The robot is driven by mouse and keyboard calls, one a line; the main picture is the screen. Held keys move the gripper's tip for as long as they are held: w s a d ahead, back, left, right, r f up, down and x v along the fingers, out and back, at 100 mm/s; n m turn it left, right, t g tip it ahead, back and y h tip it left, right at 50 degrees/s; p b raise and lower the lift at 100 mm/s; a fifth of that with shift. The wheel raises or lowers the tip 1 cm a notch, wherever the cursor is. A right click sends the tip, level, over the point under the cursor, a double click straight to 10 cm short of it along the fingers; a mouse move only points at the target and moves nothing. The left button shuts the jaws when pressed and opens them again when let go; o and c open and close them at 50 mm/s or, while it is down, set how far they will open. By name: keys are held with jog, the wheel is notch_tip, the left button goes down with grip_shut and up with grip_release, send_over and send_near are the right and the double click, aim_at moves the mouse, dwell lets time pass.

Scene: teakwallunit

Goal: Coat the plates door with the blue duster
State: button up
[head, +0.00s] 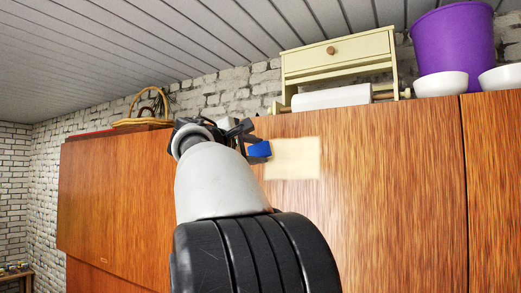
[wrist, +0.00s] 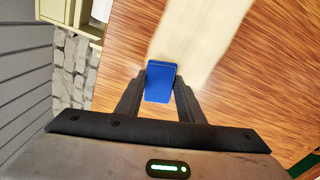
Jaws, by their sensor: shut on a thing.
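The blue duster (head: 260,149) is a small block held in my gripper (head: 250,144) against or very near the upper left part of a wood-grained door (head: 390,190). I take this to be the plates door, though no label shows. A pale cream patch (head: 293,158) covers a small rectangle of the door just right of the duster. In the wrist view the duster (wrist: 159,82) sits between the two black fingers, with a pale band (wrist: 197,35) running up from it over the wood. Contact with the door cannot be judged exactly. Most of the door is bare wood; my arm hides its lower left.
On the cabinet top stand a cream drawer unit (head: 335,55) with a white roll (head: 330,98), a purple bucket (head: 453,45), white bowls (head: 441,85) and a wicker basket (head: 145,121). Another wooden cabinet front (head: 115,190) is at left. A slatted ceiling is overhead.

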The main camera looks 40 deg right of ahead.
jog(key=b+v, duration=0.2)
jog(key=v, duration=0.4)
dwell(0.4)
jog(key=shift+b+v, duration=0.65)
jog(key=shift+v, duration=0.9)
